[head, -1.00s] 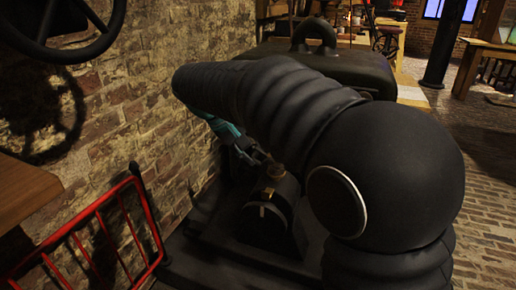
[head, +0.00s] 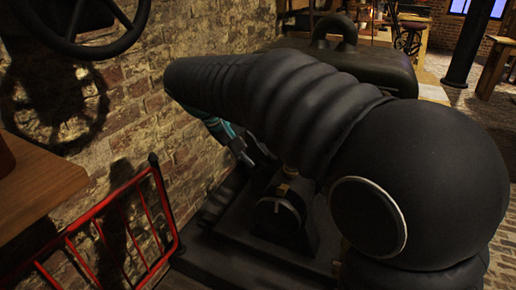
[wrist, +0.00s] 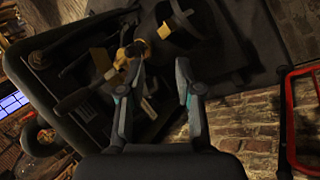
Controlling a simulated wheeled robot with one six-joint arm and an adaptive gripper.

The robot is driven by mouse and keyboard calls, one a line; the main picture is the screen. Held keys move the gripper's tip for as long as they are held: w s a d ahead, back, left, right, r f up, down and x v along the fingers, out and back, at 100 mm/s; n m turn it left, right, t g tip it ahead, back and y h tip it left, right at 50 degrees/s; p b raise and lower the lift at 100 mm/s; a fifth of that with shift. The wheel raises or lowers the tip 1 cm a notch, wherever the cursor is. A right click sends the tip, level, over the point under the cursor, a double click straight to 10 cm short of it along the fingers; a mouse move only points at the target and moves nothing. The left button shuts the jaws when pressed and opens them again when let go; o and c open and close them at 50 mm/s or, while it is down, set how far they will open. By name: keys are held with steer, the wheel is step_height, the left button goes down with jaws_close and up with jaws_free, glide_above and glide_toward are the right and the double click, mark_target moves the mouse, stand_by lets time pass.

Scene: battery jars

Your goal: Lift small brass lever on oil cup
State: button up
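A small brass oil cup (head: 290,170) sits on top of a black bearing housing (head: 272,214) in the head view, partly covered by my arm. In the wrist view a brass fitting (wrist: 132,52), apparently the cup, shows just beyond the left fingertip. I cannot make out the lever for certain. My gripper (wrist: 161,66) is open, with a clear gap between its fingers and nothing held. In the head view one fingertip shows left of the cup and apart from it; the rest of my gripper is mostly hidden by my arm.
A brick wall (head: 140,95) runs close on the left. A red metal rail (head: 125,215) and a wooden top (head: 35,185) stand at the lower left. A black handwheel (head: 90,40) juts out above. A large dark machine body (head: 365,65) lies behind my arm. Brick floor is open at right.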

steer(key=shift+s+a+r, duration=0.15)
steer(key=shift+s+a, duration=0.3)
steer(key=shift+s, duration=0.05)
steer(key=shift+p, duration=0.3)
steer(key=v, duration=0.7)
steer(key=shift+r, duration=0.25)
steer(key=shift+s+a, duration=0.1)
steer(key=w+d+r+m+y+b, duration=0.1)
steer(key=w+d+m+y+b, duration=0.2)
steer(key=w+d+m, duration=0.55)
steer(key=shift+m+t, duration=0.3)
steer(key=shift+m, duration=0.05)
steer(key=x, duration=0.4)
steer(key=d+b+x, duration=0.1)
steer(key=x, duration=0.4)
steer(key=b+x, duration=0.1)
steer(key=x, duration=0.3)
steer(key=shift+s+d, duration=0.25)
steer(key=shift+s, duration=0.05)
